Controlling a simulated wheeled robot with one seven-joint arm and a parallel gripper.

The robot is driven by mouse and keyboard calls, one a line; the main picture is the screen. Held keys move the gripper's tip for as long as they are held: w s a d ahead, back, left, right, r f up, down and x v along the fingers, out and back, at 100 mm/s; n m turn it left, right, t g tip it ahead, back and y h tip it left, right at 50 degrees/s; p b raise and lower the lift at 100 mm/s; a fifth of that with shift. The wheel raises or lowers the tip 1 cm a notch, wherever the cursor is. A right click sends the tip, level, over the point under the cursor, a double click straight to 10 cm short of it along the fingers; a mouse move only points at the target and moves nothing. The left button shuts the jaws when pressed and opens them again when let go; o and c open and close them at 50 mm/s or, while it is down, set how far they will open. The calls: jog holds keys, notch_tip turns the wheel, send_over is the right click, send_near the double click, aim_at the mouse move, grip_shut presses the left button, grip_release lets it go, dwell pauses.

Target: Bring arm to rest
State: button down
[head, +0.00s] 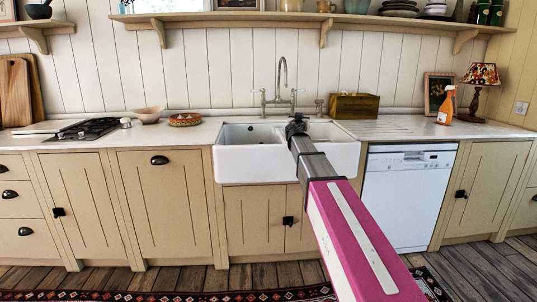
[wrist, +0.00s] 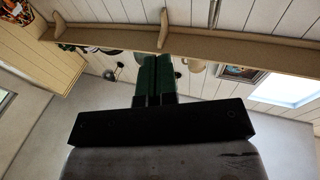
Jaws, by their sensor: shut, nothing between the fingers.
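My arm reaches forward from the lower right of the head view, its pink and grey links in front of the white double sink (head: 252,165). My gripper (head: 297,118) is at the far end of the arm, over the sink in the picture and below the tap. In the wrist view the two dark green fingers of my gripper (wrist: 154,57) lie side by side, shut and empty. Behind them the wrist view shows the wooden shelf and the panelled wall, tilted.
A tap (head: 282,80) stands behind the sink. A wooden box (head: 354,107), an orange spray bottle (head: 447,106) and a lamp (head: 480,77) stand on the right counter. A hob (head: 85,130), bowl (head: 148,114) and woven basket (head: 185,119) are left. A shelf (head: 240,18) runs above.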

jog(key=s+d+f+g+h, duration=0.1)
jog(key=s+d+f+g, duration=0.2)
jog(key=s+f, duration=0.45)
jog(key=s+d+f+m+g, duration=0.1)
jog(key=s+d+f+g, duration=0.25)
jog(key=f, duration=0.75)
jog(key=s+d+f+g+h, duration=0.1)
jog(key=s+d+f+g, duration=0.2)
jog(key=s+f, duration=0.45)
jog(key=s+a+f+n+g+y, duration=0.1)
jog(key=s+a+f+g+y, duration=0.1)
jog(key=s+f, duration=0.4)
jog(key=s+a+f+n+g+y, duration=0.1)
jog(key=s+f+g+y, duration=0.2)
jog(key=s+f, duration=0.4)
jog(key=s+a+f+n+g+y, duration=0.2)
jog(key=s+f+g, duration=0.2)
jog(key=s+f, duration=0.3)
jog(key=s, duration=0.4)
jog(key=shift+s+a+f, duration=0.15)
jog(key=shift+s+a, duration=0.2)
jog(key=shift+s, duration=0.05)
